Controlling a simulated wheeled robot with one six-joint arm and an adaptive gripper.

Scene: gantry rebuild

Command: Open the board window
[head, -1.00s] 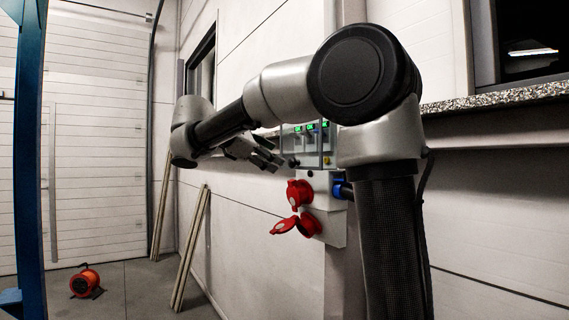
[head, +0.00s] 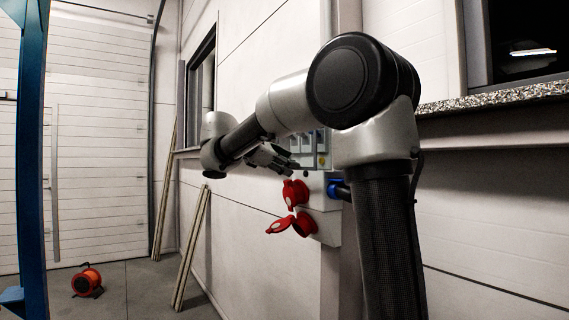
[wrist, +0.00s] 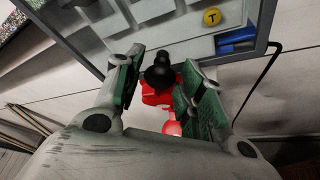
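The electrical board (head: 322,150) is a grey box on the wall with a row of switch modules. In the wrist view its grey frame (wrist: 262,45) crosses the top, with a yellow T button (wrist: 212,16) and a blue part (wrist: 236,36). A black round knob (wrist: 160,76) lies between my fingers at the frame's edge. My gripper (wrist: 162,92) is open, fingers on either side of the knob, with a visible gap at the left finger. In the head view my gripper (head: 275,160) is at the board's left side. The window's clear pane and angle are hard to tell.
Red sockets with hanging lids (head: 295,193) sit below the board, beside a blue plug (head: 338,188). A stone sill (head: 490,97) runs at right. Planks (head: 192,250) lean on the wall. An orange reel (head: 87,281) stands on the floor.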

